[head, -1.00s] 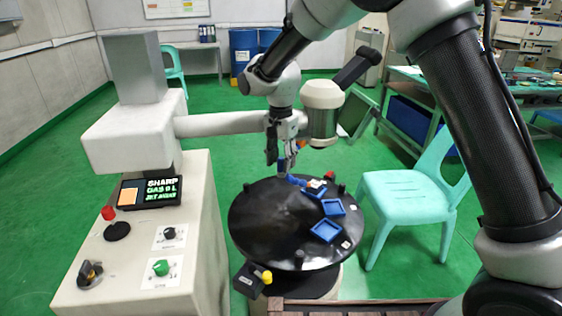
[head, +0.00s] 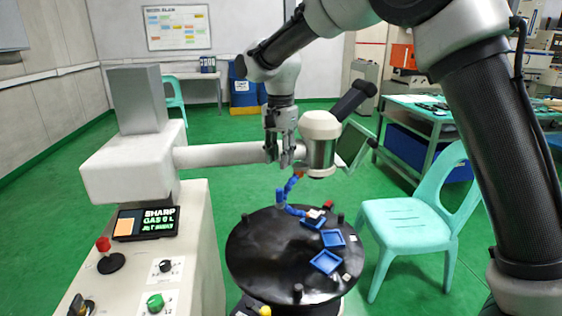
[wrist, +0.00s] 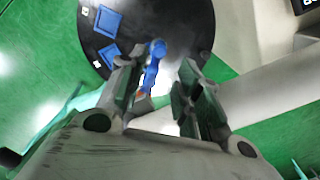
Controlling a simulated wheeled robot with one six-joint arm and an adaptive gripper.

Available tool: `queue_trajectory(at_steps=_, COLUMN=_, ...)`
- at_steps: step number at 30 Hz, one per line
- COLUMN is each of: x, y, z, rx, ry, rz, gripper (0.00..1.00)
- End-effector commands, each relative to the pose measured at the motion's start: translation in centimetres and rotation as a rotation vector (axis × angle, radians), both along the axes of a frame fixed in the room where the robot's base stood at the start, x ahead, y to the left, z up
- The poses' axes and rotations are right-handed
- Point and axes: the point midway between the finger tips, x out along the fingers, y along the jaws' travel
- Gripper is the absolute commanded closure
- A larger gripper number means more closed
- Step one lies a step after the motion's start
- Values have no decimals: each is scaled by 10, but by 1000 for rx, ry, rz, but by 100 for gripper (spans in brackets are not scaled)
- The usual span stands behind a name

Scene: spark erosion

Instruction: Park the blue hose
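The blue hose (head: 291,186) is a jointed blue segment chain with an orange tip. My gripper (head: 286,163) is just above the hose, fingers pointing down. In the wrist view my gripper (wrist: 158,98) is open, with a clear gap between the fingers. The hose (wrist: 152,68) shows beyond the fingertips, nearer the left finger, with its orange tip partly hidden by that finger. I see no grip on it.
A grey machine arm and head (head: 319,145) stand close beside my gripper. Blue trays (head: 326,262) and dark posts stand on the table. A machine console (head: 147,222) is at left, a turquoise chair (head: 410,222) at right. Green floor is open behind.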

Motion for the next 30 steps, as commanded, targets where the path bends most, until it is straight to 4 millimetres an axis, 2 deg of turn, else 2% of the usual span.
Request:
queue_trajectory(at_steps=1, x=-3, y=-5, z=-3, rx=20, ry=14, rz=-24, gripper=81)
queue_trajectory(at_steps=4, x=-19, y=-22, z=-15, rx=130, ry=72, rz=-145, gripper=99)
queue_trajectory(at_steps=9, x=-58, y=-59, z=-34, rx=454, ry=185, rz=-593, gripper=100)
queue_trajectory(at_steps=15, x=-79, y=-106, z=-40, rx=739, ry=199, rz=-1173, gripper=100)
queue_trajectory(at_steps=18, x=-84, y=-125, z=-44, rx=803, ry=188, rz=-1364, gripper=100)
queue_trajectory(at_steps=23, x=-85, y=-134, z=-49, rx=837, ry=179, rz=-1479, gripper=100)
queue_trajectory(at_steps=30, x=-72, y=-112, z=-76, rx=833, ry=184, rz=-1482, gripper=100)
